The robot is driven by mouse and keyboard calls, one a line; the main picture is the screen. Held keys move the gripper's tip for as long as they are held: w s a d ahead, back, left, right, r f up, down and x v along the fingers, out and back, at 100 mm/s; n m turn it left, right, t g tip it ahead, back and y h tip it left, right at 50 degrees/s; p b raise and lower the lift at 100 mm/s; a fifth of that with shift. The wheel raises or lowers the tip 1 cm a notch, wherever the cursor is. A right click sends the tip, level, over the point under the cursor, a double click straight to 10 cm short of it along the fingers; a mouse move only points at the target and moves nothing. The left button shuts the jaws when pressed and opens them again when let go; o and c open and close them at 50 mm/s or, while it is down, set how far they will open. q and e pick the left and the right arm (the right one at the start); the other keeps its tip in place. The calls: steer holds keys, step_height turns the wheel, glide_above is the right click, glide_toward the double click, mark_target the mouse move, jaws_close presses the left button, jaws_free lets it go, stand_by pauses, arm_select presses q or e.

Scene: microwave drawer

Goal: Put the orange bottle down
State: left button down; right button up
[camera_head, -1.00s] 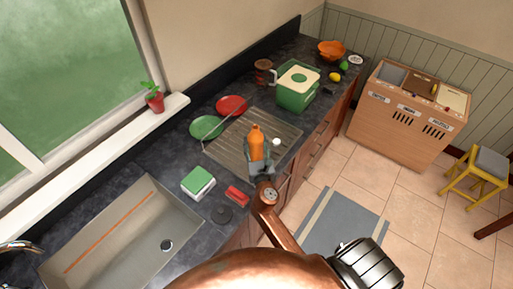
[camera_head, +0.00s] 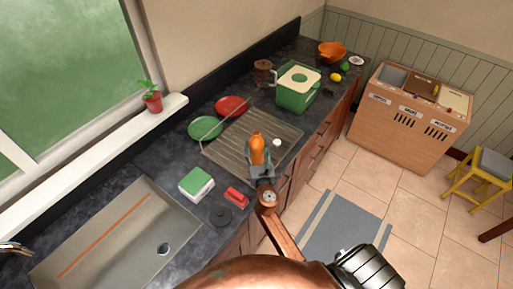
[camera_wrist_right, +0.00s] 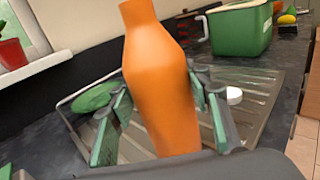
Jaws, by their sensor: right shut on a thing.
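The orange bottle (camera_head: 257,148) is upright over the ribbed drying rack tray (camera_head: 226,156) on the counter. My right gripper (camera_head: 260,166) is shut on it, with its fingers on both sides of the bottle's lower part. In the right wrist view the bottle (camera_wrist_right: 160,85) stands between the green finger pads, tilted slightly in the picture. Its base is hidden behind the gripper, so I cannot tell if it touches the tray. My left gripper is not in view.
A white-topped item (camera_head: 277,142) stands on the tray right of the bottle. Green (camera_head: 206,127) and red (camera_head: 232,106) plates lie behind. A green container (camera_head: 297,88) stands farther back. A sponge (camera_head: 196,183), a red item (camera_head: 236,197) and the sink (camera_head: 115,240) are nearer.

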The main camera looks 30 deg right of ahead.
steer(key=o, duration=1)
steer(key=shift+f, duration=0.1)
steer(key=shift+o, duration=0.2)
steer(key=shift+r, duration=0.3)
steer(key=v, duration=1.2)
steer(key=shift+b, duration=0.35)
steer(key=shift+f, duration=0.15)
